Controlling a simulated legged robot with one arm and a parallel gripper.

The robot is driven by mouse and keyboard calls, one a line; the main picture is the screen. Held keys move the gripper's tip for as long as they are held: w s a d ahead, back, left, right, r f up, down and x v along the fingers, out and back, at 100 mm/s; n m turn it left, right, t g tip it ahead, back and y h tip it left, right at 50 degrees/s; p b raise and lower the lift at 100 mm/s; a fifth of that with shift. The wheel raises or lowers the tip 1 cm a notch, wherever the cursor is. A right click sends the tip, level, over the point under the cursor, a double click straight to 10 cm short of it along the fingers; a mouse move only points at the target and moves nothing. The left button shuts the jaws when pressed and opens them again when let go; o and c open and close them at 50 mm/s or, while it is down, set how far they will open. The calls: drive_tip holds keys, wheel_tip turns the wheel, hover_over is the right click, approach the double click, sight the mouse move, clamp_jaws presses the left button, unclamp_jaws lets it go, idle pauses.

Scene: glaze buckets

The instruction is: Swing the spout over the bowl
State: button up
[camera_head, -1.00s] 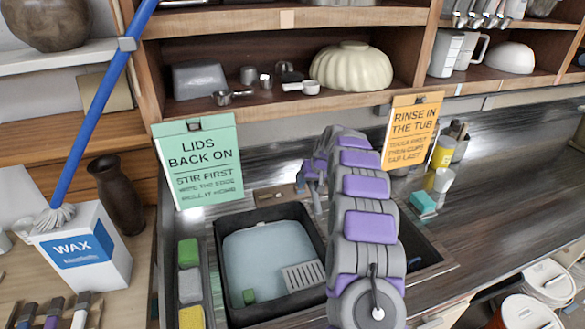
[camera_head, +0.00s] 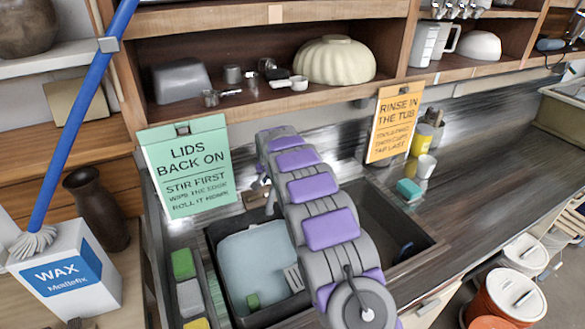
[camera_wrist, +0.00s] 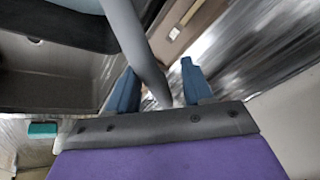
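The spout (camera_wrist: 137,45) is a thick grey tube in the wrist view, running down from the top edge between my gripper's fingers. My gripper (camera_wrist: 160,75) has two blue fingers standing apart. The spout is close to the left finger, with a gap to the right one; I cannot tell whether it touches. In the head view my arm hides most of the gripper and spout. The likely bowl is the dark tub (camera_head: 222,285) in the left of the sink, holding pale blue water, a green block and a grated piece. My arm crosses its right part.
The sink's right basin (camera_head: 405,232) is dark; a bare grey basin also shows in the wrist view (camera_wrist: 45,75). A teal sponge (camera_head: 408,189) and cups stand to the right. Green (camera_head: 186,173) and orange (camera_head: 394,122) signs stand behind. Sponges line the left edge.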

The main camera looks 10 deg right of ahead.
drive_tip(key=p+v, duration=0.2)
drive_tip(key=v, duration=1.5)
drive_tip(key=s+d+r+n+g+p, duration=0.1)
drive_tip(key=s+d+n+p, duration=0.1)
drive_tip(key=s, duration=0.6)
drive_tip(key=shift+s+d+r+p, duration=0.3)
drive_tip(key=shift+s+d+p, duration=0.1)
drive_tip(key=shift+d, duration=0.25)
drive_tip(key=shift+w, duration=0.1)
drive_tip(key=w+a+f+m+t+b, duration=0.1)
drive_tip(key=w+a+m+b, duration=0.15)
drive_tip(key=w, duration=0.55)
drive_tip(key=shift+n, duration=0.45)
drive_tip(key=x, duration=0.6)
drive_tip(key=b+x, duration=0.1)
drive_tip(key=x, duration=1)
drive_tip(key=shift+w+a+f+b, duration=0.25)
drive_tip(key=shift+a+b, duration=0.05)
drive_tip(key=shift+c, duration=0.5)
clamp_jaws()
